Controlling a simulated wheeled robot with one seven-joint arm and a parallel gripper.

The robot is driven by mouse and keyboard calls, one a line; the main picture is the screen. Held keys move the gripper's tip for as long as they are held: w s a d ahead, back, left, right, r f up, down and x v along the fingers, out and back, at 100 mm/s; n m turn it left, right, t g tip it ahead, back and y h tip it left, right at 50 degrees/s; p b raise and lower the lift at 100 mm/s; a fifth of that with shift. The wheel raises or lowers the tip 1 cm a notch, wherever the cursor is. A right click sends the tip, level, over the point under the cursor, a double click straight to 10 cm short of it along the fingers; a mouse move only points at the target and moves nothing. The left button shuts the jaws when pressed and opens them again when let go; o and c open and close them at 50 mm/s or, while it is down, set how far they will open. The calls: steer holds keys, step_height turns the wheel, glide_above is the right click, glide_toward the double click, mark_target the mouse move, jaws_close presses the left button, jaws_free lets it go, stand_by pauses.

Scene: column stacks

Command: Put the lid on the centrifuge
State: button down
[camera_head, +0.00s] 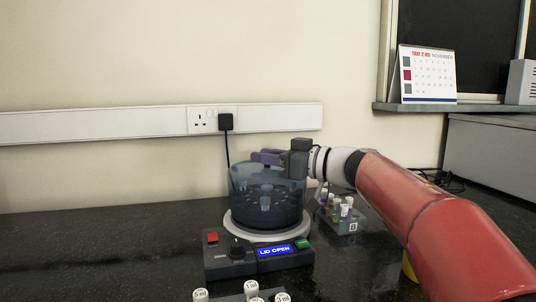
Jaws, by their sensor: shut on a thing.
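The centrifuge (241,256) stands on the dark bench, with a control box in front and a white round base. Its small screen (275,251) reads "LID OPEN". A dark translucent round cover, the lid (267,205), is at the bowl above the white base; whether it touches the base all round I cannot tell. My gripper (268,157) is at the top of the lid, reaching in from the right, shut on a purple handle. The fingertips are small and partly hidden here.
A clear rack of capped tubes (341,212) stands close behind my arm, right of the centrifuge. Several white-capped tubes (252,288) stand at the front edge. A black plug and cable (226,122) hang behind. The bench at left is clear.

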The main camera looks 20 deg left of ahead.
mark_target(268, 167)
steer(key=shift+f+b, duration=0.45)
steer(key=shift+f, duration=0.95)
steer(key=shift+f, duration=0.15)
steer(key=c, duration=0.6)
jaws_free()
step_height(268, 167, up, 4)
steer(key=p, duration=0.5)
steer(key=shift+r, duration=1)
